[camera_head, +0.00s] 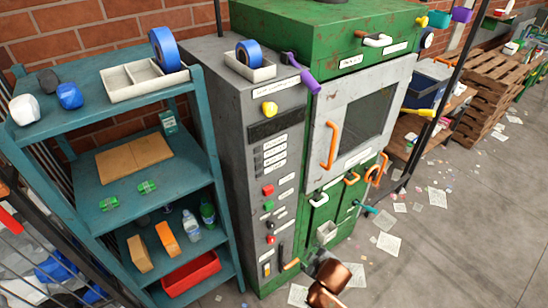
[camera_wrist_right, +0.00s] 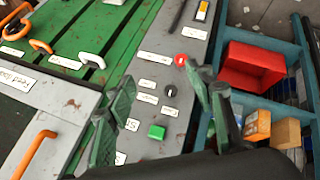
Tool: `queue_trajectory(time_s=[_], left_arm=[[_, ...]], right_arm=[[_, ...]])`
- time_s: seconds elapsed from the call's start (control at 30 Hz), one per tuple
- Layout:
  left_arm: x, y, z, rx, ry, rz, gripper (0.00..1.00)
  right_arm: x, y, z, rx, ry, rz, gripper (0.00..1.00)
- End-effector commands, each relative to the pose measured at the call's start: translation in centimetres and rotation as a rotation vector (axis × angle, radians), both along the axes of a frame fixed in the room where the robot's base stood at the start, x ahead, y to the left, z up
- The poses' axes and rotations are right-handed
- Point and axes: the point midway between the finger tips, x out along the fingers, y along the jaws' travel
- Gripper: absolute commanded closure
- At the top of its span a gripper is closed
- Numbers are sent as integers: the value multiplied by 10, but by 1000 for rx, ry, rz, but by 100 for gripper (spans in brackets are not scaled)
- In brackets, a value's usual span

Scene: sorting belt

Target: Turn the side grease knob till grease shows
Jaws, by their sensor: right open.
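A tall green machine (camera_head: 350,110) with a grey control panel (camera_head: 225,140) stands in the middle of the head view. No label I can read marks the grease knob. A teal handle (camera_head: 366,209) sticks out low on the machine's right side, and an orange round handle (camera_head: 374,174) sits above it. The panel carries a small black knob (camera_head: 269,225), which also shows in the right wrist view (camera_wrist_right: 170,91). My right gripper (camera_wrist_right: 165,105) is open and empty, its fingers in front of the panel on either side of this knob; touching cannot be told. My left gripper is out of view. No grease is discernible.
A teal shelf (camera_head: 90,215) with boxes, bottles and a red bin (camera_head: 191,273) stands left of the panel. Orange handles (camera_head: 332,145) project from the machine's front. Papers (camera_head: 388,243) litter the otherwise open floor at right. Pallets (camera_head: 490,95) are stacked behind.

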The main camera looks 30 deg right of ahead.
Motion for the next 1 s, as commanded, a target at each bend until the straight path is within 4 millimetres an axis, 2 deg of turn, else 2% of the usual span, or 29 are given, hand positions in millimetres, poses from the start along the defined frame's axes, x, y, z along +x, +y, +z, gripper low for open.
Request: queue_trajectory(time_s=[0.03,0.17,0.3,0.5,0.73,1.0], left_arm=[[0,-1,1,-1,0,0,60],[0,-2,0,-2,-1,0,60],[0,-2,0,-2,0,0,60],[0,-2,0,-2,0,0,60],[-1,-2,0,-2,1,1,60],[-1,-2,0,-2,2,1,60]], right_arm=[[18,-3,19,-65,-37,61,51],[65,-7,68,-250,-140,226,51],[114,-2,133,-497,-257,429,51],[163,14,225,-879,-387,696,51],[189,32,320,-1348,-453,956,51],[188,29,413,-1897,-365,1175,51]])
